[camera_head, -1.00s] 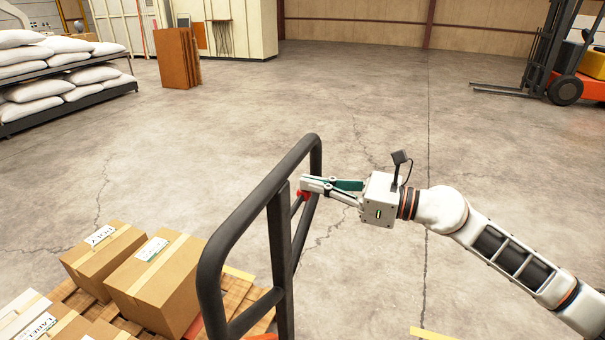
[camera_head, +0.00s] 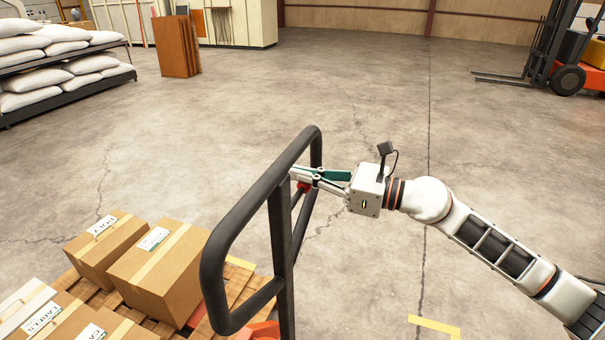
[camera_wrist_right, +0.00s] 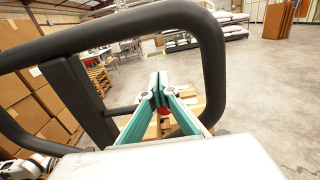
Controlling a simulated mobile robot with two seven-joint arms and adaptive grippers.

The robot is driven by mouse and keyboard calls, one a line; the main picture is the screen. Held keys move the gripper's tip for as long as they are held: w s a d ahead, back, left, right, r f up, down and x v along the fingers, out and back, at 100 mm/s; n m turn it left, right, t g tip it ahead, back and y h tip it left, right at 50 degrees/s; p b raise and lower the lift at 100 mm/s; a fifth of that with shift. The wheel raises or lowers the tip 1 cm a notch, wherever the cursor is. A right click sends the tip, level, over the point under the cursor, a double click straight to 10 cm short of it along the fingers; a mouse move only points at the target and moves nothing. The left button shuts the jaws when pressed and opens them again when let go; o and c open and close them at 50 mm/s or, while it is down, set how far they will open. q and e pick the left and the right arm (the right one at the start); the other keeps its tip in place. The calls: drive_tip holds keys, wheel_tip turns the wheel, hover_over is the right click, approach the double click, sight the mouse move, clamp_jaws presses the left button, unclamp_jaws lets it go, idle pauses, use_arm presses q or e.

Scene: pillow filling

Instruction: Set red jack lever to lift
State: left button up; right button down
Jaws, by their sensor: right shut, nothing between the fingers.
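The red jack lever (camera_head: 304,186) is a small red knob at the black handle frame (camera_head: 265,190) of the pallet jack. In the head view it shows just under the fingers of my right gripper (camera_head: 302,174), whose tips reach the handle's upright. The right wrist view shows the two green-padded fingers (camera_wrist_right: 158,88) meeting at their tips, with nothing between them. A bit of red (camera_wrist_right: 157,101) shows behind and between the fingers there; most of the lever is hidden. I cannot tell whether the fingers touch it. My left gripper is not in view.
Cardboard boxes (camera_head: 160,262) sit on a wooden pallet (camera_head: 240,278) left of the handle. White sacks (camera_head: 65,75) lie on a rack at the back left. A forklift (camera_head: 568,80) stands at the back right. The floor beyond the handle is clear.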

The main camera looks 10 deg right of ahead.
use_arm(q)
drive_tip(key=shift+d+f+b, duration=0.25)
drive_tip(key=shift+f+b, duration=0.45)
drive_tip(key=shift+b, duration=0.2)
use_arm(e)
drive_tip(key=shift+f, duration=1.15)
drive_tip(key=shift+r+p, duration=1.8)
drive_tip(key=shift+r, duration=0.1)
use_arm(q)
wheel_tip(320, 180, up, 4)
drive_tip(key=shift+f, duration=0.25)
use_arm(e)
drive_tip(key=shift+s+d+f+b, duration=0.25)
drive_tip(key=shift+s+d+b, duration=0.15)
drive_tip(key=shift+d+b, duration=0.3)
use_arm(q)
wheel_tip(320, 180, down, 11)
drive_tip(key=b, duration=1)
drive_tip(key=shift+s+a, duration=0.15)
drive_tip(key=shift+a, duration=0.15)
use_arm(e)
drive_tip(key=v, duration=1.1)
drive_tip(key=shift+s+r, duration=0.2)
drive_tip(key=shift+r, duration=0.05)
